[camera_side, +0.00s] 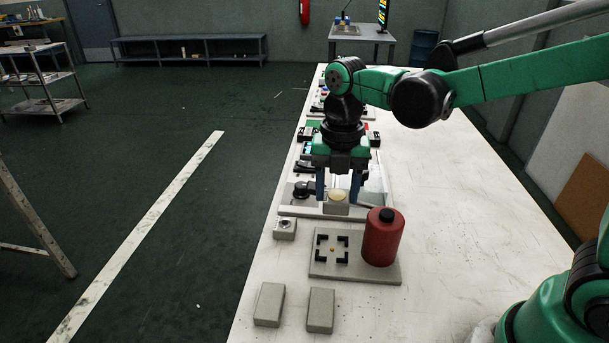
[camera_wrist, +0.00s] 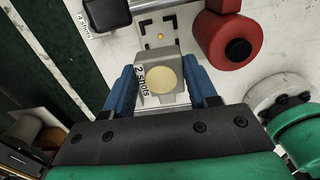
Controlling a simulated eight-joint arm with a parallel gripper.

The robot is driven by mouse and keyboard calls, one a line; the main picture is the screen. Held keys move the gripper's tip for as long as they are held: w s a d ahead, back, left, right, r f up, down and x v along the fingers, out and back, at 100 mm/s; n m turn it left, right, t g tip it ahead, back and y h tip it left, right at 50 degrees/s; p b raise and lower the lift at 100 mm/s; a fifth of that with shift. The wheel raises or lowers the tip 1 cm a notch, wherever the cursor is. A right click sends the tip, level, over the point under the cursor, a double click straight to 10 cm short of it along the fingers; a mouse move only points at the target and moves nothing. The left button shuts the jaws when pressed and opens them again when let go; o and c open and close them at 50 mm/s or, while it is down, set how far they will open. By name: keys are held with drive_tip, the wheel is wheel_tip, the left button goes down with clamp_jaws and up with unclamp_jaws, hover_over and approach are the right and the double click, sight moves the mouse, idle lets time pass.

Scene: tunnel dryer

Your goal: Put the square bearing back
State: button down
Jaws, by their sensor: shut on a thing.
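The square bearing, a grey block with a round cream-yellow face (camera_side: 337,197), is between the two blue fingers of my gripper (camera_side: 338,188). In the wrist view the bearing (camera_wrist: 161,80) carries the print "2 shots", and my gripper (camera_wrist: 163,92) is shut on it from both sides. A grey base plate (camera_side: 318,268) lies nearer the side camera, with black corner brackets (camera_side: 332,248) framing an empty square with a small orange dot. The brackets also show in the wrist view (camera_wrist: 160,36), beyond the bearing. Whether the bearing touches anything below is unclear.
A red bottle (camera_side: 383,240) with a black cap stands at the right of the plate, close to the brackets. Two grey blocks (camera_side: 269,304) (camera_side: 320,310) lie at the front. A small grey block with a dark knob (camera_side: 284,228) sits left.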

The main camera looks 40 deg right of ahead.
wheel_tip(320, 180, up, 10)
drive_tip(key=f, duration=0.1)
hover_over(279, 261)
wheel_tip(279, 261, down, 16)
drive_tip(key=shift+a+r, duration=0.1)
drive_tip(key=shift+r, duration=0.15)
drive_tip(key=shift+f, duration=2)
drive_tip(key=shift+c, duration=1.3)
unclamp_jaws()
drive_tip(key=shift+f, duration=0.15)
